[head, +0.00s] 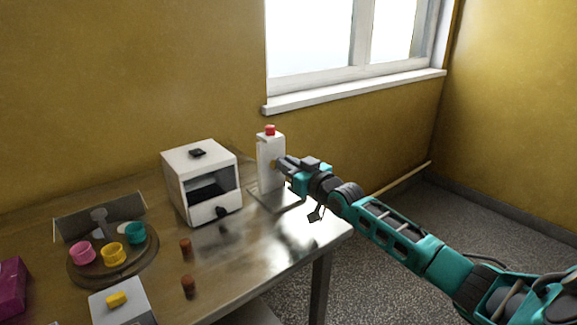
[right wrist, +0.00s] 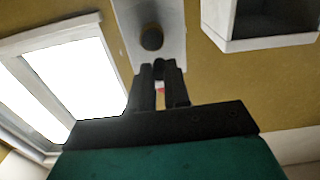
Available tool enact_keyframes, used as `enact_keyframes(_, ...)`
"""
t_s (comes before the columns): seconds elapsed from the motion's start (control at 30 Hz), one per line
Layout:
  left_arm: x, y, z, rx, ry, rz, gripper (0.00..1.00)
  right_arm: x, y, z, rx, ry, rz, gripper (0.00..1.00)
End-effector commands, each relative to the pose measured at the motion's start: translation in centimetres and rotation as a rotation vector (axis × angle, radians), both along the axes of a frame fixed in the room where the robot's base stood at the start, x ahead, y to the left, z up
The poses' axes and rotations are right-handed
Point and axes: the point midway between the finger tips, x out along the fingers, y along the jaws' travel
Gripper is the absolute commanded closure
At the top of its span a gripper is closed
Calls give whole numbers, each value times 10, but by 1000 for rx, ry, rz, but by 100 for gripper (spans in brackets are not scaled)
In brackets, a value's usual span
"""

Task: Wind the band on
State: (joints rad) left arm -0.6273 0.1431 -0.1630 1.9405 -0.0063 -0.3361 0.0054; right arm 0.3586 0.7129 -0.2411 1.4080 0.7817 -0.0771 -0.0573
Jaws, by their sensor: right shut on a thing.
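A white upright post (head: 268,165) with a red button (head: 269,130) on top stands at the back right of the metal table. My right gripper (head: 279,163) reaches it from the right and is shut on a small part at the post's side, mostly hidden by the fingers. In the right wrist view, the fingertips (right wrist: 159,66) are close together at the post's face, just by a dark round spot (right wrist: 151,38). A white box-shaped machine (head: 186,165) with a dark front opening stands left of the post. I cannot make out a band. My left gripper is not in view.
A round turntable (head: 90,274) with pink, yellow and teal cups stands at the left. Two brown pieces (head: 186,246) lie mid-table. A grey box with a yellow button (head: 116,299) is in front. The table (head: 262,252) is clear at the right front.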

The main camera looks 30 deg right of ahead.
Motion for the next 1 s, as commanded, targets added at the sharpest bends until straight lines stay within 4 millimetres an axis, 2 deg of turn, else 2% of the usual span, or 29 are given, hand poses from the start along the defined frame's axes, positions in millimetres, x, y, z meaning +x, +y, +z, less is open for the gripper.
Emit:
enact_keyframes(0.37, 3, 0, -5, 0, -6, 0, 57, 0, -6, -1, 200, 16, -1, 100)
enact_keyframes(1.0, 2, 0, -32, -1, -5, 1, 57, 2, -22, -8, 806, 65, -1, 100)
